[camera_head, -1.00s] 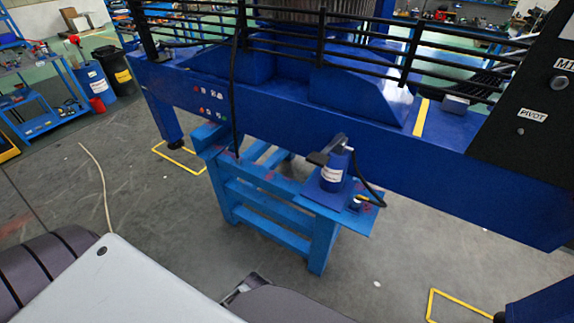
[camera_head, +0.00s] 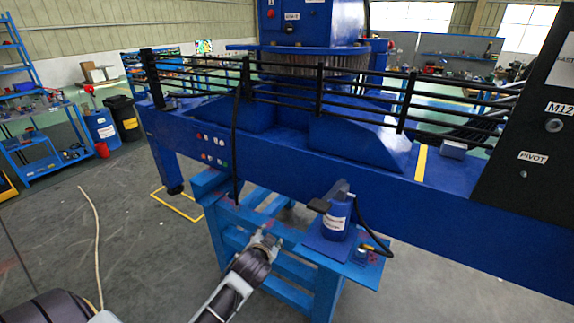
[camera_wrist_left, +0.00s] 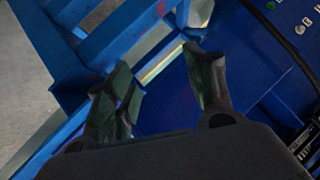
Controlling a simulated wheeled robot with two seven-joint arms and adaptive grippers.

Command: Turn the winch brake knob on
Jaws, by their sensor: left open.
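The knob named in the task cannot be singled out. A black panel (camera_head: 532,135) at the right of the head view carries a knob marked M12 (camera_head: 555,125) and a smaller knob marked PIVOT (camera_head: 523,174). Several small coloured buttons (camera_head: 212,149) sit on the blue beam's face. Some also show at the upper right of the wrist view (camera_wrist_left: 306,20). My left gripper (camera_head: 266,243) is in front of the blue stand, below the beam in the picture. In the wrist view its fingers (camera_wrist_left: 164,88) are apart, with nothing between them. My right gripper is out of view.
The blue stand (camera_head: 325,283) bears a blue jack-like cylinder (camera_head: 337,220) with a black hose. Black railings (camera_head: 319,95) run along the beam's top. A black cable (camera_head: 235,150) hangs over its face. The grey floor (camera_head: 140,250) at the left is mostly clear.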

